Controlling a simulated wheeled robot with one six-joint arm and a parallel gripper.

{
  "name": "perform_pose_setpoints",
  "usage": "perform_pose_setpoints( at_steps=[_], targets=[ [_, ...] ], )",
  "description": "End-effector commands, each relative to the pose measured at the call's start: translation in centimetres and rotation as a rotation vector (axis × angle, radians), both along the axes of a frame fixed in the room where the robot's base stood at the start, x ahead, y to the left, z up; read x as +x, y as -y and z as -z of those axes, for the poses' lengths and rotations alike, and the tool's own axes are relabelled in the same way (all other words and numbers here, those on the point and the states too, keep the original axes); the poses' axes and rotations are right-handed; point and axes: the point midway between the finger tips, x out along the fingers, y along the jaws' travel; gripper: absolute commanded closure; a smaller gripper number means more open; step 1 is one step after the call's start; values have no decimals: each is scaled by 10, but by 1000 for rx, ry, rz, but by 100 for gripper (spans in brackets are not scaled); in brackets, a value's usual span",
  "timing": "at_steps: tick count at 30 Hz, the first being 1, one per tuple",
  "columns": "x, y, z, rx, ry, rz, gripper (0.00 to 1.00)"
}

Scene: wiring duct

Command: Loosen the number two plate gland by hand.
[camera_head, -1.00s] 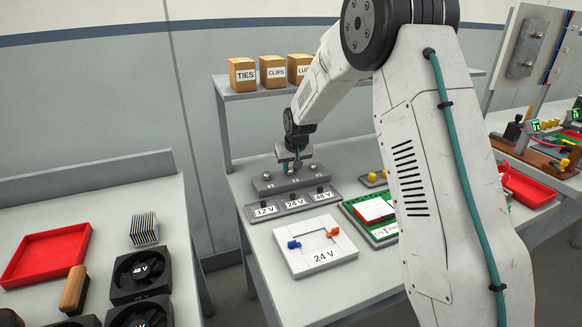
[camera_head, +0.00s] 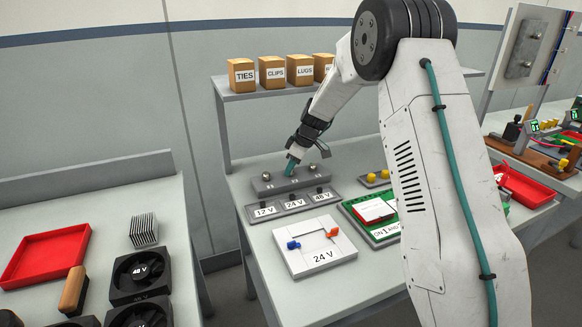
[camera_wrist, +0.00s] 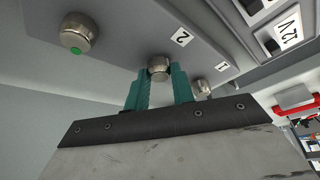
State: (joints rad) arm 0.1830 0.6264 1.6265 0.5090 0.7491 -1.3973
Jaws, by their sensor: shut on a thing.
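The grey gland plate (camera_head: 268,188) lies on the bench with a row of three metal glands. In the wrist view, the number two gland (camera_wrist: 158,67) is the middle one, in line with the "2" label. My gripper (camera_wrist: 158,82) is shut on it, with a teal finger on either side. In the head view my gripper (camera_head: 291,166) comes down tilted onto the middle of the plate and hides that gland. The number one gland (camera_wrist: 201,88) stands to the right in the wrist view. Another gland (camera_wrist: 78,33), with a green dot, stands to the left.
A white 24 V board (camera_head: 318,262) and a green board (camera_head: 384,237) lie nearer. A shelf with boxes (camera_head: 272,72) stands behind.

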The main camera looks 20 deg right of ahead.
Motion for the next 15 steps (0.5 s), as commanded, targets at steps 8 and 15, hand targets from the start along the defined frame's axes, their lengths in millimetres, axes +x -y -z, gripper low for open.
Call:
perform_pose_setpoints(
  at_steps=[8, 15],
  targets=[
    [-1, 0, 2, 0, -4, -1, 58],
    [-1, 0, 1, -1, -2, 2, 58]
  ],
)
